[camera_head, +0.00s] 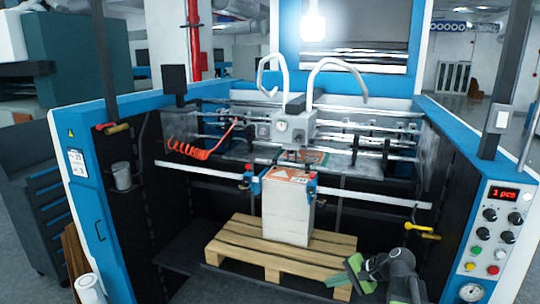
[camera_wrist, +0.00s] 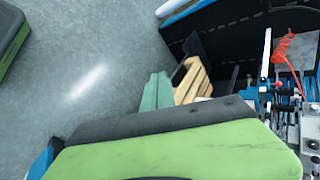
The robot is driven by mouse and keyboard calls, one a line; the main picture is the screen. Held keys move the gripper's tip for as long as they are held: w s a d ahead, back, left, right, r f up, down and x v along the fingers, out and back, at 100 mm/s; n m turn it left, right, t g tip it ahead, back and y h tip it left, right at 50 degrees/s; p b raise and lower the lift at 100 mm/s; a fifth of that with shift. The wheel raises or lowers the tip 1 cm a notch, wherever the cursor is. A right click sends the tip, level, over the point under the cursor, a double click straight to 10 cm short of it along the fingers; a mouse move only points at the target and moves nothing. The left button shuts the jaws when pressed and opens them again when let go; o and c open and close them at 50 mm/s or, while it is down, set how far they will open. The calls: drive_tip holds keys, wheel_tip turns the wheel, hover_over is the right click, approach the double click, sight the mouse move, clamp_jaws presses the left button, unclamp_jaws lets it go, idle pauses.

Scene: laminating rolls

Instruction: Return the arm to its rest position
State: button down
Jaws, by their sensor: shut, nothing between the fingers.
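My gripper (camera_head: 350,272) shows at the lower right of the head view, green-fingered, at the end of my dark grey arm (camera_head: 402,274). It is in front of the right front corner of the wooden pallet in this view. Its fingers are shut with nothing between them. In the wrist view a pale green finger end (camera_wrist: 157,92) shows past a large green and grey part of my gripper that fills the bottom. Most of the fingers is hidden there.
The wooden pallet (camera_head: 235,250) carries a white stack (camera_head: 288,215) inside the blue-framed machine. A control panel (camera_head: 497,220) stands on the right, with a yellow handle (camera_head: 422,229) nearby. A white roll (camera_head: 89,289) is at lower left. Grey floor (camera_wrist: 90,70) is open in the wrist view.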

drive_tip(key=s+a+f+n+g+h+b, duration=0.2)
drive_tip(key=s+a+f+n+g, duration=0.15)
drive_tip(key=a+f, duration=0.55)
drive_tip(key=s+a+f+n+h+b, duration=0.1)
drive_tip(key=s+a+f+n+h, duration=0.2)
drive_tip(key=s+a+n, duration=0.1)
drive_tip(key=s+d+n+g+h, duration=0.1)
drive_tip(key=s+d+h, duration=0.1)
drive_tip(key=d, duration=0.4)
drive_tip(key=shift+s+d+h, duration=0.2)
drive_tip(key=shift+d+h, duration=0.15)
drive_tip(key=shift+h, duration=0.35)
drive_tip(key=shift+f+n+g, duration=0.1)
drive_tip(key=shift+n+g, duration=0.15)
idle(2.0)
